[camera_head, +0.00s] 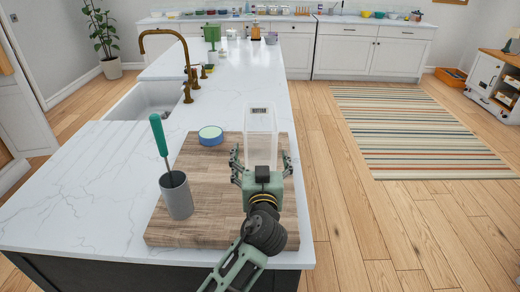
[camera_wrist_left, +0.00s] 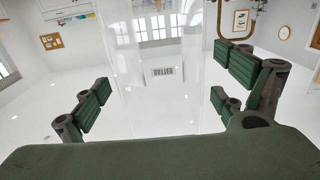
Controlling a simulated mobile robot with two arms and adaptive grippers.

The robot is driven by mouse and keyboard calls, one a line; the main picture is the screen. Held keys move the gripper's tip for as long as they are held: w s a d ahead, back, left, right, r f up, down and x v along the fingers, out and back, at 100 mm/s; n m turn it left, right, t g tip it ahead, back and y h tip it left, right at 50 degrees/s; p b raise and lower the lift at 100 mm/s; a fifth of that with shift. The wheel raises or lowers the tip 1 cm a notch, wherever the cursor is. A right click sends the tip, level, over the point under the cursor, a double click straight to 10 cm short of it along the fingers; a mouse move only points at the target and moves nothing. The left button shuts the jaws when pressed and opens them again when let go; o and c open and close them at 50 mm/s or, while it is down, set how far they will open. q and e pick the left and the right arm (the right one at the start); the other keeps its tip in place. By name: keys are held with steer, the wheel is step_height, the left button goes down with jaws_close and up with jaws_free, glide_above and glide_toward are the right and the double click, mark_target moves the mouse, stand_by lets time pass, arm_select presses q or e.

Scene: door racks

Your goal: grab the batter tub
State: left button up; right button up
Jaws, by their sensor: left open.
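The batter tub (camera_head: 260,130) is a clear, see-through container with a small dark-lettered label. It stands upright at the far right part of the wooden board. In the left wrist view the tub (camera_wrist_left: 160,45) fills the middle, with its label showing inverted. My left gripper (camera_head: 262,161) is open on the near side of the tub, one finger to each side of its near part. In the left wrist view the gripper's green pads (camera_wrist_left: 165,92) flank the tub, with gaps visible on both sides. The tub's lower near part is hidden behind the gripper. My right gripper is not in view.
The wooden board (camera_head: 205,225) lies on the white marble island (camera_head: 75,195). A grey cup (camera_head: 177,197) with a green-handled tool (camera_head: 159,135) and a round blue-and-green container (camera_head: 211,136) stand left of the tub. A brass faucet (camera_head: 188,75) and sink are further left.

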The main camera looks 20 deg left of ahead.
arm_select(q)
steer(key=p+x, duration=0.2)
steer(key=x, duration=0.3)
steer(key=shift+w+a+f, duration=0.1)
steer(key=shift+w+f, duration=0.1)
steer(key=shift+w, duration=0.1)
steer(key=c, duration=1.4)
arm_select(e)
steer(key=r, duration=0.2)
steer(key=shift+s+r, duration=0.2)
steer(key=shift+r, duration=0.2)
